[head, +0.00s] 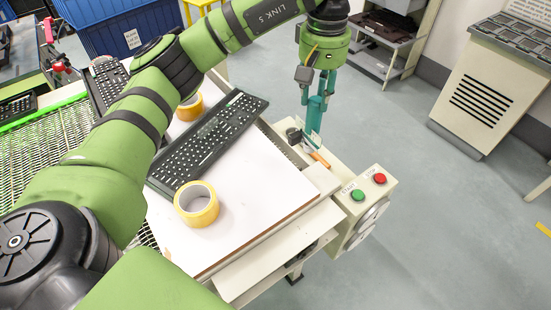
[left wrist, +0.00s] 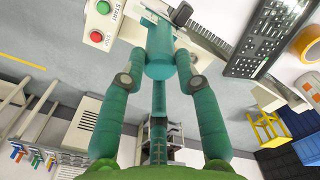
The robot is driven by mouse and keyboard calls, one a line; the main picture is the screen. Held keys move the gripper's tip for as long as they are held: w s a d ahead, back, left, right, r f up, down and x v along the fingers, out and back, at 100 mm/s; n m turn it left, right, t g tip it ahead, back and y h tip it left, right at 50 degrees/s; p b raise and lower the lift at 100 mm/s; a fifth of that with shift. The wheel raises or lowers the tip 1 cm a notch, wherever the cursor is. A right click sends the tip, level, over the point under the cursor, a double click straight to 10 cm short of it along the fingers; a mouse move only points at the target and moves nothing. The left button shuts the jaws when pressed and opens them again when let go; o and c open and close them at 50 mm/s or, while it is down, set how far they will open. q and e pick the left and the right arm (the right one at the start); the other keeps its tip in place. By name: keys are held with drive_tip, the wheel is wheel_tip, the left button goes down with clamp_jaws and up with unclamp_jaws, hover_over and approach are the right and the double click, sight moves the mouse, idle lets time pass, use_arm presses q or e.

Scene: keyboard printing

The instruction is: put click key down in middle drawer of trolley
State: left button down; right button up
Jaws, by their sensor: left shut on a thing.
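My left gripper (head: 314,122) hangs, fingers down, above the edge of the printing table beside the button box in the head view. My right gripper is not in view.
The white tabletop (head: 255,200) bears a black keyboard (head: 208,140) and a yellow tape roll (head: 197,204). The button box (head: 358,208) has green and red buttons. A beige cabinet (head: 490,95) stands at the right. Open grey floor (head: 430,225) lies between.

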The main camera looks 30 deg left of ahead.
use_arm(q)
drive_tip(key=s+a+f+p, duration=0.4)
drive_tip(key=s+a+f, duration=0.2)
drive_tip(key=a+f, duration=0.3)
drive_tip(key=shift+s+a+f+p, duration=0.35)
drive_tip(key=shift+f, duration=0.5)
drive_tip(key=c, duration=0.9)
unclamp_jaws()
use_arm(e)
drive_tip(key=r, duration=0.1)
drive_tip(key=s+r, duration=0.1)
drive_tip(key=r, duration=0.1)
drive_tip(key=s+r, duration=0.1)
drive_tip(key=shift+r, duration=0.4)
